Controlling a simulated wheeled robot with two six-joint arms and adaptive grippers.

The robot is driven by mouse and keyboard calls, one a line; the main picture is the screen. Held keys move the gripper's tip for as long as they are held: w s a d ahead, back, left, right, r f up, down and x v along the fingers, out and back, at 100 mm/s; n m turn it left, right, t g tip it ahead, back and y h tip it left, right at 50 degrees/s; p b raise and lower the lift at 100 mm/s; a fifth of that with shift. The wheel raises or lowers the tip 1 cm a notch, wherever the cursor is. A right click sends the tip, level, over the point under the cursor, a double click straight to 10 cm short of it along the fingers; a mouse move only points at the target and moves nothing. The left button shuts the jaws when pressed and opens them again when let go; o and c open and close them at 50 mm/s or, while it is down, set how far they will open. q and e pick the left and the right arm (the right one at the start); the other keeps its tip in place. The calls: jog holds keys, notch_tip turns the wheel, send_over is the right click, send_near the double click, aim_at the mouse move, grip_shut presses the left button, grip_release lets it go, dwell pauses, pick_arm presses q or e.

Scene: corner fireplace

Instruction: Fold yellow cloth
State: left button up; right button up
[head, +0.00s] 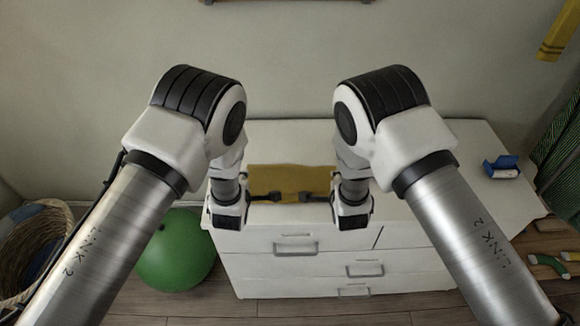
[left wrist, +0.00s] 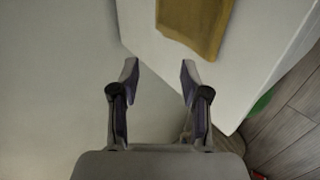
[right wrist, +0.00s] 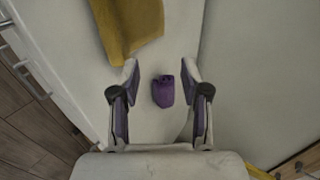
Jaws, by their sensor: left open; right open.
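The yellow cloth (head: 290,178) lies on top of the white dresser, near its front edge, between my two arms. Its sides are partly hidden by my arms. My left gripper (head: 268,197) is open and empty by the cloth's near left part. In the left wrist view the cloth (left wrist: 195,25) is beyond the open fingertips (left wrist: 159,70), apart from them. My right gripper (head: 314,197) is open and empty by the near right part. In the right wrist view the cloth (right wrist: 132,25) is beyond the open fingertips (right wrist: 160,70).
A small purple object (right wrist: 163,92) shows between the right fingers in the right wrist view, apparently on the dresser top (head: 440,200). A blue holder with a white roll (head: 500,167) is at the right end. A green ball (head: 175,255) and basket (head: 35,235) are on the left.

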pick_arm(q)
jog(key=r, duration=0.1)
jog(key=r+p, duration=0.2)
jog(key=shift+s, duration=0.25)
pick_arm(e)
jog(key=r, duration=0.3)
jog(key=shift+s, duration=0.25)
